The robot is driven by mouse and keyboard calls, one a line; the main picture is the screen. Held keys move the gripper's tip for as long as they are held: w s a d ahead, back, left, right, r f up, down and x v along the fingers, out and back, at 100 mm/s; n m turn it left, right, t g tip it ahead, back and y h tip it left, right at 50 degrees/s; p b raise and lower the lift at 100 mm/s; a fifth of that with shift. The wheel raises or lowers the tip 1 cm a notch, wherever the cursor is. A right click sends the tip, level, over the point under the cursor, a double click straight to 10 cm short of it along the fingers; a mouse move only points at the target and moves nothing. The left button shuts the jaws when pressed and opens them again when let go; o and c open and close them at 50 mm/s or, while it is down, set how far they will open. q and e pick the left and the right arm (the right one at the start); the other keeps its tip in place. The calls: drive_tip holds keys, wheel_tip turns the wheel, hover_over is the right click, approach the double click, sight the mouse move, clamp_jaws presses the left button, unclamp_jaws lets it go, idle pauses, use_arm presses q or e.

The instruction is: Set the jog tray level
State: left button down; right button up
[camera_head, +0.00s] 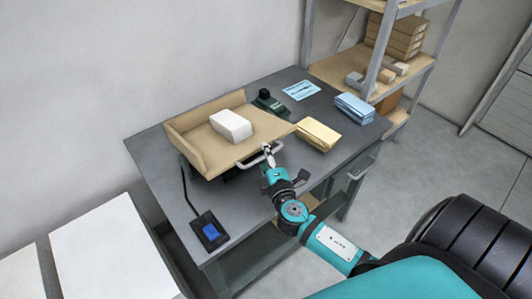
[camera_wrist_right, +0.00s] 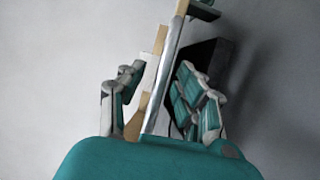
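The jog tray (camera_head: 200,150) is a tan tray with raised walls on its left and back sides. It stands over a dark support on the grey table and looks tilted, though its exact slope is hard to tell. A white block (camera_head: 231,125) lies on it. A pale metal handle (camera_head: 259,157) sticks out from its front right edge. My right gripper (camera_head: 269,155) is at this handle. In the right wrist view the gripper's two fingers (camera_wrist_right: 160,90) stand apart, with a silver bar (camera_wrist_right: 168,62) between them. My left gripper is out of view.
The grey table (camera_head: 158,160) also bears a blue-screened control box (camera_head: 210,231), a dark green device (camera_head: 268,101), a blue sheet (camera_head: 301,90), a tan stack (camera_head: 318,134) and a blue stack (camera_head: 354,107). A shelf rack (camera_head: 376,55) with boxes stands behind at right.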

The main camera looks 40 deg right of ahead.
clamp_jaws()
idle(0.6)
